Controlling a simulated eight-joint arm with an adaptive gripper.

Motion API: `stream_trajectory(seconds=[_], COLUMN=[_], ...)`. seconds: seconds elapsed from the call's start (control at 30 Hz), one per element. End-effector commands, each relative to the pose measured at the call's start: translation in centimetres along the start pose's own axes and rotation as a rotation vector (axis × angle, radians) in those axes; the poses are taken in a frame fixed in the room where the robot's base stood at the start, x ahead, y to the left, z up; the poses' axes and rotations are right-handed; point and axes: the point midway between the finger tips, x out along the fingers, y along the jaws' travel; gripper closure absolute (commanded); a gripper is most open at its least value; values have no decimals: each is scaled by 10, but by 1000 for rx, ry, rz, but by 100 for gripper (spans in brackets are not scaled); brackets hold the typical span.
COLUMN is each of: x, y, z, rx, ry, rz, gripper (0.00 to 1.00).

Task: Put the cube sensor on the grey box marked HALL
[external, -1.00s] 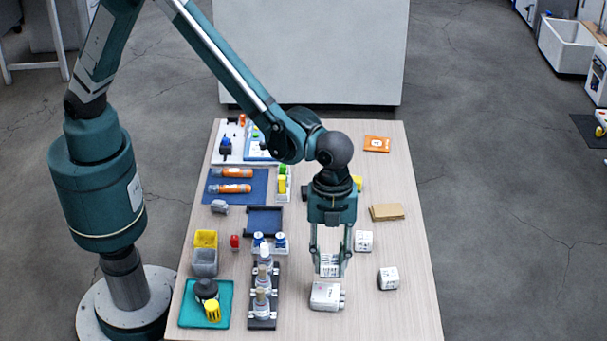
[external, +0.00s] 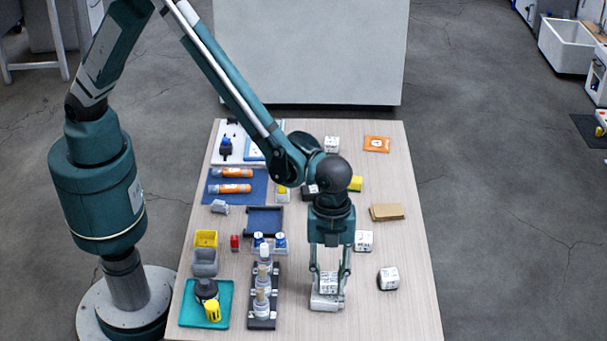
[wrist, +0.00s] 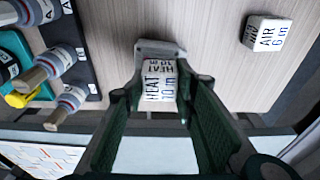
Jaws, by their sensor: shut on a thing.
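My gripper (external: 329,287) is shut on a white cube (external: 328,280), which reads HEAT 10 m in the wrist view (wrist: 159,80). A light grey box (external: 326,303) lies on the table directly under the held cube, at the front right of the black rack. Its rim also shows behind the cube in the wrist view (wrist: 165,45). The cube and fingers cover most of the box, and I cannot read any marking on it. The cube is upright and low over the box; I cannot tell whether they touch.
White cubes stand at the right (external: 388,278), behind it (external: 363,240) and at the back (external: 331,143). One reads AIR 6 m in the wrist view (wrist: 267,33). A black rack (external: 262,323) with upright bottles stands close on the left. The front right table is clear.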

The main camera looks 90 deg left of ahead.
Motion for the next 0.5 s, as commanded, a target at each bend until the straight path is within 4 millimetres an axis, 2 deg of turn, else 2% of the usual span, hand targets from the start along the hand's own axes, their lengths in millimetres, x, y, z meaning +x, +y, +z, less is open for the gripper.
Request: stream_trajectory(seconds=[0.1, 0.5], x=[9, 12], y=[0, 0], z=[1, 2], rx=[0, 0], ry=[0, 0], rz=[0, 0], gripper=[85, 85])
